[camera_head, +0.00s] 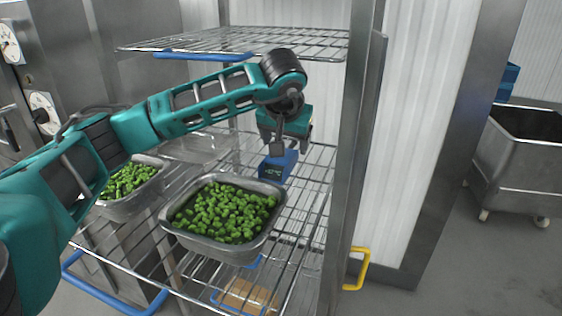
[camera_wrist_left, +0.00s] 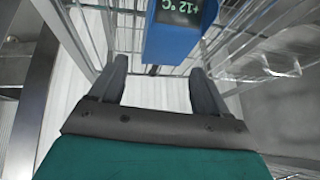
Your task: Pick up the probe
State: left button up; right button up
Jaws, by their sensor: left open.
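The probe (camera_head: 279,167) is a blue box with a small dark display, standing on the wire shelf behind the front tray of green vegetables. In the left wrist view the probe (camera_wrist_left: 172,38) is at the top centre, and its display reads +12 °C. My left gripper (camera_head: 278,148) reaches over the shelf from the left and points down at the probe. In the left wrist view its two fingers (camera_wrist_left: 158,78) are apart, with the probe just beyond their tips and nothing between them. Whether a finger touches it I cannot tell. My right gripper is not in view.
A metal tray of green vegetables (camera_head: 210,250) stands in front of the probe, and another tray (camera_head: 120,207) is to its left. A clear container (camera_head: 197,147) is behind them. An upper wire shelf (camera_head: 310,44) and a rack post (camera_head: 349,170) bound the space.

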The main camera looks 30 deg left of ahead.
pick_arm(q)
jog(key=x, duration=0.4)
jog(key=shift+w+a+f, duration=0.1)
jog(key=shift+a+f, duration=0.15)
jog(key=shift+f, duration=0.1)
jog(key=c, duration=0.8)
jog(key=shift+r, duration=0.1)
